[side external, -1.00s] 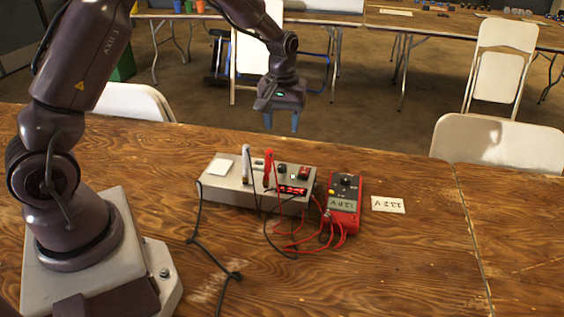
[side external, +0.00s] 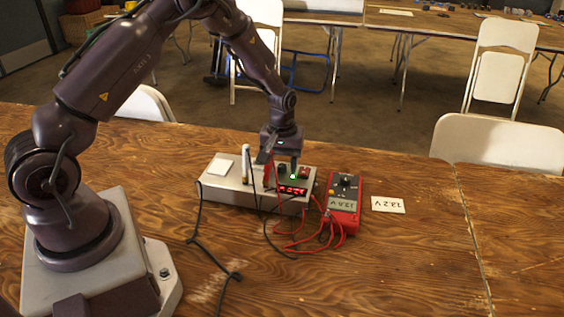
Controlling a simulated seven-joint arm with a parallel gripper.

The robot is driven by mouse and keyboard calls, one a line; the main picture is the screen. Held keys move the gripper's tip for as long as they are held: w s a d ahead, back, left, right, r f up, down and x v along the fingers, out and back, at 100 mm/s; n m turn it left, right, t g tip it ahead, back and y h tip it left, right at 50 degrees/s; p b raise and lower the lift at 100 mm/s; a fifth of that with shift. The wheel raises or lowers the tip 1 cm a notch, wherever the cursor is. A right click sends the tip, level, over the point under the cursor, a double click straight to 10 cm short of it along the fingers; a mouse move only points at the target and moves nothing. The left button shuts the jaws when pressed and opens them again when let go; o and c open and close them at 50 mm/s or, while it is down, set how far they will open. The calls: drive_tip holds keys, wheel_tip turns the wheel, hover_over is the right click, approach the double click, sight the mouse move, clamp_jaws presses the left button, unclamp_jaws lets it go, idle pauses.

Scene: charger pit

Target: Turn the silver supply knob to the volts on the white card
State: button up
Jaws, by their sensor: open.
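The silver supply box (side external: 229,190) stands on the wooden table with a lit red display (side external: 292,190); its digits are too small to read surely. A dark knob (side external: 281,171) shows on its top, partly hidden by my gripper. My gripper (side external: 280,162) is open, pointing down right over the knob area, one finger on each side; I cannot tell whether it touches. The white card (side external: 388,205) lies flat at right, its handwriting upside down, seemingly 12.2 V. The red multimeter (side external: 344,203) lies between box and card, its display small and upside down.
A white upright probe (side external: 246,163) and a red one beside my gripper stand at the box. Red and black leads (side external: 285,240) loop in front. The table's right side is clear.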

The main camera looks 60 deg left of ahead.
drive_tip(key=c, duration=0.9)
drive_tip(key=m, duration=0.4)
drive_tip(key=shift+m, duration=0.4)
drive_tip(key=o, duration=0.9)
